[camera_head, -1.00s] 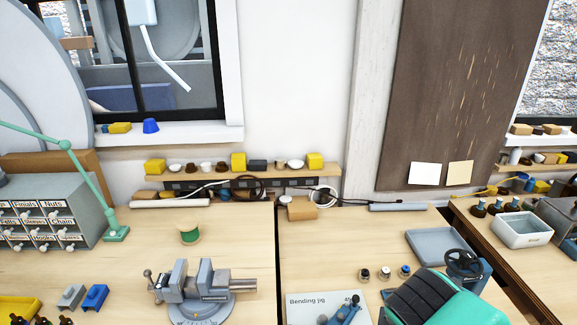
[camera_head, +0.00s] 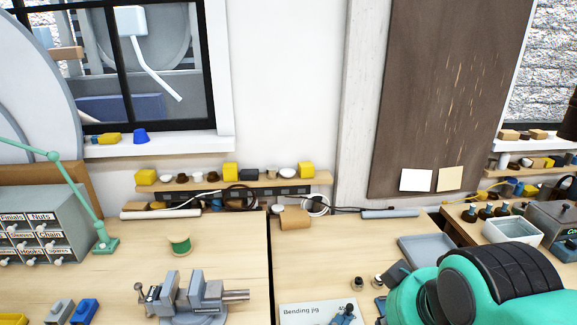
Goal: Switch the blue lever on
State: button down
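I cannot make out any part clearly as a blue lever. A small blue-grey part (camera_head: 343,316) with a dark knob sits on the white plate labelled "Bending jig" (camera_head: 300,311), cut off by the bottom edge. I cannot tell whether it is a lever. My teal and black arm (camera_head: 470,290) fills the lower right and covers part of the bench there.
A grey vise (camera_head: 200,295) and a green spool (camera_head: 180,245) stand on the left bench. A blue block (camera_head: 84,312) lies at lower left. Small bottles (camera_head: 357,284) and a grey tray (camera_head: 425,248) are close to my arm. Bench near the wall is mostly clear.

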jog(key=w+d+f+m+g+y+p, duration=0.4)
jog(key=w+f+m+p, duration=0.3)
jog(key=w+f+m, duration=0.45)
jog(key=w+d+f+m+t+y+p, duration=0.1)
jog(key=d+f+m+t+p, duration=0.3)
jog(key=d+f+m, duration=0.5)
jog(key=d+m+y+p, duration=0.1)
jog(key=d+m+p, duration=0.1)
jog(key=m, duration=0.4)
jog(key=shift+w+d+f+y, duration=0.15)
jog(key=shift+y, duration=0.15)
jog(key=shift+f, duration=0.1)
